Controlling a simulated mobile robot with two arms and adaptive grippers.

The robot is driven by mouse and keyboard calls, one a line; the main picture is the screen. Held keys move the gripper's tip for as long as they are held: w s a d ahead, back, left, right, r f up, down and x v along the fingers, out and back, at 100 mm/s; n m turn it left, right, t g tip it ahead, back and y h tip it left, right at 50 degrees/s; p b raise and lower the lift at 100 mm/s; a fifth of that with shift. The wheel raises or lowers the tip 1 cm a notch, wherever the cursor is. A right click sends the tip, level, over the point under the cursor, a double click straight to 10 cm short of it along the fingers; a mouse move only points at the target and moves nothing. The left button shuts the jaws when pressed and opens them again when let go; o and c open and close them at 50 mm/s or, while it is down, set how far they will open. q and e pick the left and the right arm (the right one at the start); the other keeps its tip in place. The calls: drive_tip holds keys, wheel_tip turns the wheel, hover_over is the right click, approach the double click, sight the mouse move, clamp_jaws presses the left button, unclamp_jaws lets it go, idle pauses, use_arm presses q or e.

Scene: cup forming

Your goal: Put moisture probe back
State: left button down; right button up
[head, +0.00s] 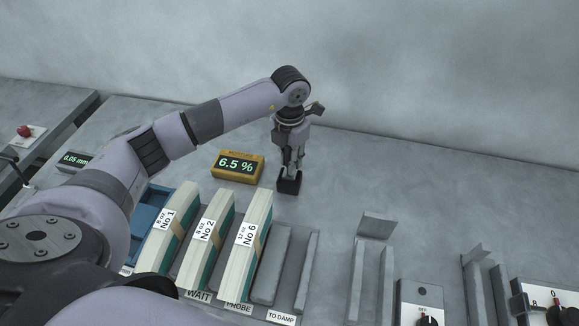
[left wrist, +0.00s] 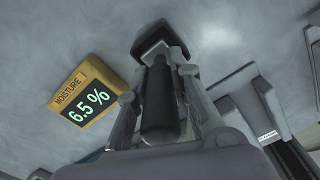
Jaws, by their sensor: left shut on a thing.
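The moisture probe (left wrist: 160,105) is a dark, thick rod between the fingers of my left gripper (head: 292,162), which is shut on it. The gripper points down at a small black holder (head: 290,183) on the table; the holder also shows in the left wrist view (left wrist: 160,38). The probe's lower end is at the holder, but I cannot tell how deep it sits. A yellow moisture meter (head: 237,165) reading 6.5 % stands just left of the holder. My right gripper is not in view.
Strapped stacks labelled No 1 (head: 168,232), No 2 (head: 207,238) and No 6 (head: 249,245) stand in front of the meter. An empty slot (head: 283,265) marked TO DAMP lies to their right. Metal guides (head: 370,270) and a dial box (head: 422,305) are further right. The table behind is clear.

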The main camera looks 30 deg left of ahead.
use_arm(q)
wheel_tip(320, 180, down, 4)
drive_tip(key=shift+r+p, duration=0.2)
drive_tip(key=shift+p, duration=0.1)
drive_tip(key=shift+f, duration=0.1)
drive_tip(key=shift+f, duration=0.15)
drive_tip(key=c, duration=1.4)
unclamp_jaws()
drive_tip(key=shift+c, duration=0.2)
